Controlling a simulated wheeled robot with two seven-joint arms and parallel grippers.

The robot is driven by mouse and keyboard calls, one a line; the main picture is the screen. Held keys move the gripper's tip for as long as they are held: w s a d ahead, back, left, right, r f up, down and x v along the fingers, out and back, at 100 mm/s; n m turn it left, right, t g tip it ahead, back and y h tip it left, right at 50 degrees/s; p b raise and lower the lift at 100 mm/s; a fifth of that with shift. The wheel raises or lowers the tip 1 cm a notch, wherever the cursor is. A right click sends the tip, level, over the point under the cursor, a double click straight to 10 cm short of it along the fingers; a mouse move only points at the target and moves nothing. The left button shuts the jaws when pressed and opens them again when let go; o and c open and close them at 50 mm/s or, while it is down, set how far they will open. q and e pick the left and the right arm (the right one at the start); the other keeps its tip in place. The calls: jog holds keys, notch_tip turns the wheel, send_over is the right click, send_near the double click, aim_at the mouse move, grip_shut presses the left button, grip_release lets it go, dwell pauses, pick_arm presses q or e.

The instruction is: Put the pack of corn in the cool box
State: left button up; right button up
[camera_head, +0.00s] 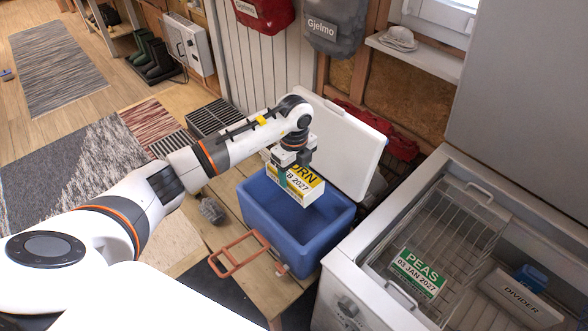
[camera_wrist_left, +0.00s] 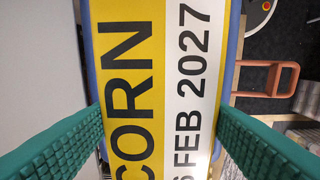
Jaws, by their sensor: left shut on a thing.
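The pack of corn (camera_head: 300,186) is a flat yellow and white pack with a date label, and my left gripper (camera_head: 294,170) is shut on it. In the head view it is tilted and sits at the mouth of the blue cool box (camera_head: 310,232), over its opening. The box's white lid (camera_head: 338,142) stands open at the back. In the left wrist view the pack (camera_wrist_left: 160,85) lies between the green finger pads, with blue box rim showing beside it. I cannot tell whether the pack touches the box. My right gripper does not show.
An open chest freezer (camera_head: 350,285) stands at right, with a wire basket, a pack of peas (camera_head: 418,272) and a divider (camera_head: 515,298). The cool box stands on a wooden bench (camera_head: 225,236), its reddish handle (camera_head: 238,254) folded out in front. A small dark object (camera_head: 212,210) lies on the bench.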

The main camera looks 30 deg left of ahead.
pick_arm(q)
notch_tip(320, 180, down, 20)
jog(key=b, duration=1.3)
jog(key=shift+f, duration=0.1)
jog(key=o, duration=1.4)
jog(key=shift+c, duration=0.2)
notch_tip(320, 180, up, 12)
